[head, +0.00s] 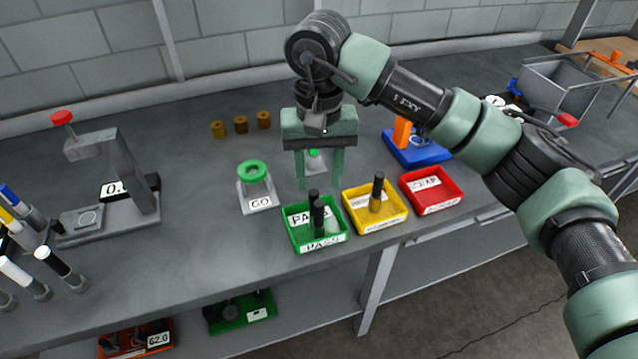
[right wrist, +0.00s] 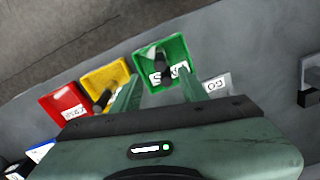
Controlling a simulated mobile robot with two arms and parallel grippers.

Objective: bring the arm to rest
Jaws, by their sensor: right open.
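My right gripper (head: 318,184) hangs fingers down over the bench, open, with nothing between its fingers. It is just behind the green PASS tray (head: 302,240), which holds black cylindrical parts. In the right wrist view, the open fingers (right wrist: 159,77) point toward the green tray (right wrist: 178,48). My right arm reaches in from the right, bent at a raised wrist. My left gripper does not show.
A yellow tray (head: 361,217) with a black part and a red tray (head: 432,200) stand right of the green one. A GO gauge (head: 254,172) with a green ring stands left of the gripper. A grey press (head: 125,170) is farther left. Brass cylinders (head: 241,124) stand behind.

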